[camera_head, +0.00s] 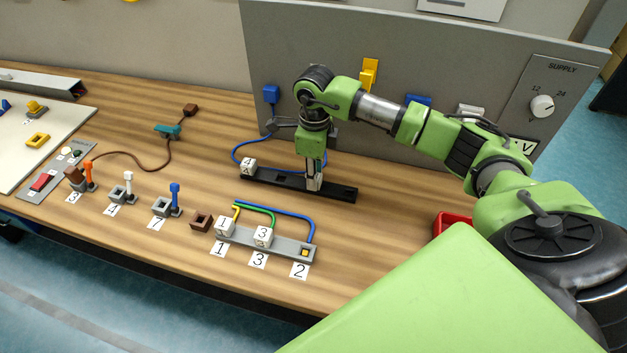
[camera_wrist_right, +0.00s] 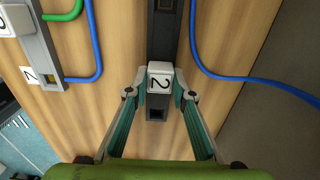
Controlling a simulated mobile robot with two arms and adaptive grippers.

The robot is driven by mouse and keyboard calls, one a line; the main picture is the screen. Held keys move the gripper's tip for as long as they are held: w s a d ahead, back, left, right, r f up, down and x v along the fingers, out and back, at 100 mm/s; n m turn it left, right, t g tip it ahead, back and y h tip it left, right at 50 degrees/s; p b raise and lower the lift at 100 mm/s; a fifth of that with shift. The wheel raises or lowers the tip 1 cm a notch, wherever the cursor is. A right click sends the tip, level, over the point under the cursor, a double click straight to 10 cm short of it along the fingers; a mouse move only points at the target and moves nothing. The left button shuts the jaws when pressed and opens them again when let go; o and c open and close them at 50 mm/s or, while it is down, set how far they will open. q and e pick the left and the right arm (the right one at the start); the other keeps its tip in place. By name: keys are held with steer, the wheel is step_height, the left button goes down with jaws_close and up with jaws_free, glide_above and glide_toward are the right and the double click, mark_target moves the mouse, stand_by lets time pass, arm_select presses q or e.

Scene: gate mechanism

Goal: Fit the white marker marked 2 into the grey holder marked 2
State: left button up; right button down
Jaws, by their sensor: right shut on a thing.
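The white marker marked 2 (camera_wrist_right: 160,77) sits between the fingers of my right gripper (camera_wrist_right: 160,92), which is shut on it. In the head view my right gripper (camera_head: 314,185) points down at the black rail (camera_head: 340,192), and its fingers largely hide the marker. I cannot tell whether the marker still touches the rail. The grey holder (camera_head: 283,245) lies nearer the front edge. Its right-end place, with a yellow patch (camera_head: 305,253) and a label 2 (camera_head: 300,270), is empty. This end also shows at left in the wrist view (camera_wrist_right: 55,72). My left gripper is not in view.
White markers 1 (camera_head: 224,225) and 3 (camera_head: 263,237) stand in the grey holder's other places. Marker 4 (camera_head: 248,166) stands on the rail's left end. Yellow, green and blue cables (camera_head: 290,216) arch behind the holder. A grey panel (camera_head: 430,130) stands behind; a red bin (camera_head: 450,222) is at right.

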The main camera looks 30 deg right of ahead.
steer(key=shift+r, duration=0.3)
steer(key=shift+r+p, duration=1.6)
steer(key=shift+r, duration=0.9)
